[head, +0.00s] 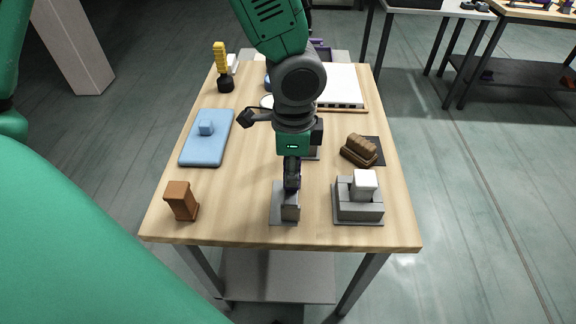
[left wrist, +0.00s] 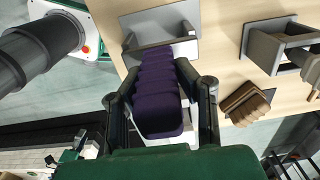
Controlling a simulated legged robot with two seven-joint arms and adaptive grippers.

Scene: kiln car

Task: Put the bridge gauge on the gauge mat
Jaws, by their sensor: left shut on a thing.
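The gauge is upright, directly over the flat grey gauge mat (head: 280,216) near the table's front edge. I cannot tell whether its foot touches the mat. The gauge's grey bar (left wrist: 165,45) and the mat (left wrist: 158,20) show beyond the fingertips. My right gripper is not in view.
A grey block structure with a white block (head: 365,183) stands right of the mat. A brown ridged piece (head: 358,152) lies behind it. A brown block (head: 180,200) and a blue board (head: 205,150) are on the left. Bare wood (head: 235,205) lies between the mat and the brown block.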

